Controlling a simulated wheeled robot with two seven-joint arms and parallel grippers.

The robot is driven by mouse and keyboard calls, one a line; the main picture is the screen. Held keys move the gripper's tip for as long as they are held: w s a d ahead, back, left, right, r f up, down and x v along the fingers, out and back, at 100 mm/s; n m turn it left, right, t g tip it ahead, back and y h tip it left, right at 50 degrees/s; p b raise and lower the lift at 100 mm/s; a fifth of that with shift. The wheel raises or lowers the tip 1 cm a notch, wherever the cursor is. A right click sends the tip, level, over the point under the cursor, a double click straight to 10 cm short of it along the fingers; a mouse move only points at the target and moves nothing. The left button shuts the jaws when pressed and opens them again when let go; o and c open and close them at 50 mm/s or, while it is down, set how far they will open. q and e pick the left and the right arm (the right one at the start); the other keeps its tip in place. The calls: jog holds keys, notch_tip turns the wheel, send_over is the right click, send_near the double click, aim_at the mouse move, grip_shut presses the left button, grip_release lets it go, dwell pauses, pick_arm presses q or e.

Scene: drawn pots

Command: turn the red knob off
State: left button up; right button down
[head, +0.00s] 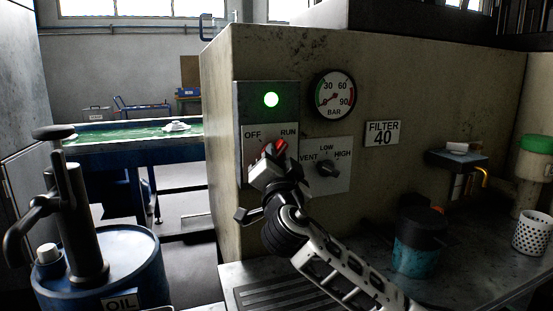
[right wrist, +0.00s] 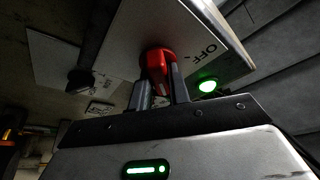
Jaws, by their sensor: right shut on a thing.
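The red knob (head: 281,146) sits on a grey panel with OFF at its upper left and RUN at its upper right. Its visible red part leans towards RUN. The green lamp (head: 271,99) above it is lit. My right gripper (head: 270,158) is at the knob and covers part of it. In the right wrist view, the two fingers of the right gripper (right wrist: 160,92) are shut on the red knob (right wrist: 157,62), and the lit green lamp (right wrist: 207,86) shows to the right. My left gripper is not in view.
A black knob (head: 328,168) marked VENT, LOW and HIGH is close on the right. A pressure gauge (head: 335,94) and a FILTER 40 sign (head: 382,133) are on the same wall. A blue oil drum (head: 100,268) with a pump stands at left. Cups stand on the bench at right.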

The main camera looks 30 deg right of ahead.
pick_arm(q)
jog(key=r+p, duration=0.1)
jog(key=p, duration=0.1)
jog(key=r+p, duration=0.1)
jog(key=p, duration=0.2)
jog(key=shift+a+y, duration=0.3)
pick_arm(e)
jog(key=n+t+y, duration=0.1)
jog(key=n+y, duration=0.2)
jog(key=n, duration=0.4)
jog(key=n+y, duration=0.4)
jog(key=n, duration=0.4)
jog(key=n+t+y, duration=0.1)
jog(key=n+y, duration=0.2)
jog(key=n, duration=0.4)
jog(key=shift+d+t, duration=0.1)
jog(key=shift+t, duration=0.2)
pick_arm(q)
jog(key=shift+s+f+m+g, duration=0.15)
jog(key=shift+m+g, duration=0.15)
pick_arm(e)
jog(key=shift+n+y, duration=0.4)
jog(key=shift+n, duration=0.1)
